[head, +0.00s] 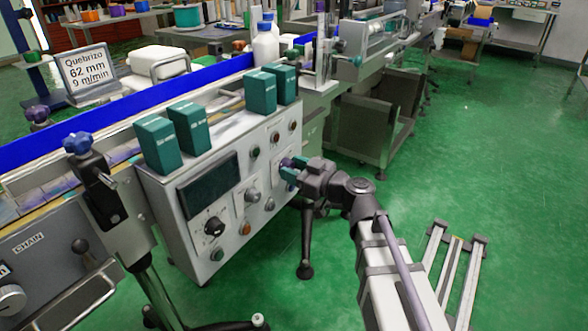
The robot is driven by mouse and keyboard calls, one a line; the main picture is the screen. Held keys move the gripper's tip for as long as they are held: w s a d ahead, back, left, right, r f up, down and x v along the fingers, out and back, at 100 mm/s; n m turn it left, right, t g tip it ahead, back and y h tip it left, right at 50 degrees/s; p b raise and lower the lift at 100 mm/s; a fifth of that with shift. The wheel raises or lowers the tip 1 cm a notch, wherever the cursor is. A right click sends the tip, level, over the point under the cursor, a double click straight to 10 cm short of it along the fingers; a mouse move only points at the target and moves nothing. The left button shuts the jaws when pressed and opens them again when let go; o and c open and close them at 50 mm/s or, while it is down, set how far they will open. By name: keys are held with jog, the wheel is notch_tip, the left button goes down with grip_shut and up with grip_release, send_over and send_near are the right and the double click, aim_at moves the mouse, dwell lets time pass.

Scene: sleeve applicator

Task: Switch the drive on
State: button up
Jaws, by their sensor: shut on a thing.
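The light grey control box (166,215) stands at the conveyor's front side, with a dark display and several knobs and buttons on its face. My gripper (288,170) reaches in from the right to the right part of this face. A black dial (214,226) and a grey knob (251,196) sit to the left, clear of the gripper.
Several teal cartons stand on top of the box, the nearest carton (155,145) at its left end. White bottles (265,48) stand behind on the blue-edged conveyor (110,127). A sign (85,72) reads "Quebrizo 62 mm 9 m/min". The green floor (490,160) at right is largely open.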

jog(key=shift+m, duration=0.5)
jog(key=m, duration=1.6)
jog(key=shift+w+f+m, duration=0.1)
jog(key=shift+m, duration=0.3)
jog(key=o, duration=0.9)
jog(key=shift+d, duration=0.15)
